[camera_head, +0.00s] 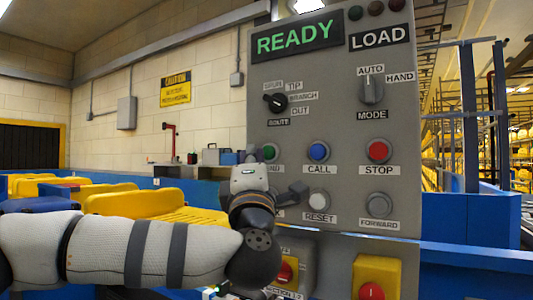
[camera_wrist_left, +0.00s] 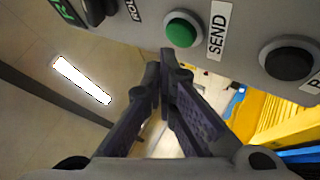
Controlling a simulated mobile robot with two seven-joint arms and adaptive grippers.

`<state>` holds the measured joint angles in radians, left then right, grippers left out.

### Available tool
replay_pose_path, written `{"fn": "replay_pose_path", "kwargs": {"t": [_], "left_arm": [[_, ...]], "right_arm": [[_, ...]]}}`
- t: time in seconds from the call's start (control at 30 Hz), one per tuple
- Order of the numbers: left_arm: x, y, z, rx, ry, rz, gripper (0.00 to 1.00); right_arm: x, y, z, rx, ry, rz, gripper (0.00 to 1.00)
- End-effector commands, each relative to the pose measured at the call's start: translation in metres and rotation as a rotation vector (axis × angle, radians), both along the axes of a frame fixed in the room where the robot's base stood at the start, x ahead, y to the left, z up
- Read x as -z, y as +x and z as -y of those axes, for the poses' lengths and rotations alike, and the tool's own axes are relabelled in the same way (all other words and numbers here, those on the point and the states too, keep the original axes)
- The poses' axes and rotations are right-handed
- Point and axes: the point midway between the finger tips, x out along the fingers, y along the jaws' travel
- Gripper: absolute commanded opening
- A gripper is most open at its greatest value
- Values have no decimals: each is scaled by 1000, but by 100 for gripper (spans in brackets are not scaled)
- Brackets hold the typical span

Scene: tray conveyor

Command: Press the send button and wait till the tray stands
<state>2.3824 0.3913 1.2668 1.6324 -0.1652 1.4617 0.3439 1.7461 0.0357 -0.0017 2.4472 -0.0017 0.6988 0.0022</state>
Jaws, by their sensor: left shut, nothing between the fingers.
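The grey control panel (camera_head: 335,130) stands in front of me, with READY in green letters on its display (camera_head: 297,39). The green send button (camera_head: 268,152) is partly hidden by my left gripper (camera_head: 250,180), whose fingertips I cannot make out in the head view. In the left wrist view, the left gripper's fingers (camera_wrist_left: 167,58) are shut and empty. Their tips are close beside the send button (camera_wrist_left: 182,29), next to its SEND label (camera_wrist_left: 219,28); I cannot tell whether they touch. Yellow tray-like shapes (camera_head: 140,203) lie at the left; which is the tray I cannot tell. My right gripper is out of view.
The panel also carries the blue CALL button (camera_head: 318,151), the red STOP button (camera_head: 378,151), the white RESET button (camera_head: 318,201) and the FORWARD button (camera_head: 379,205). The MODE knob (camera_head: 372,90) points up towards AUTO. A red button on a yellow box (camera_head: 377,270) is low right.

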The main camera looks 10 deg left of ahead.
Motion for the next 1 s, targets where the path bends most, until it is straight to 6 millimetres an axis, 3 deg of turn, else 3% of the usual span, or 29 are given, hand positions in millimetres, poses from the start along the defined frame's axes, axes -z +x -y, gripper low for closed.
{"fn": "replay_pose_path", "kwargs": {"t": [1.0], "left_arm": [[0, 12, 5, 0, 0, 0, 0]], "right_arm": [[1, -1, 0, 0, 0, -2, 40]]}}
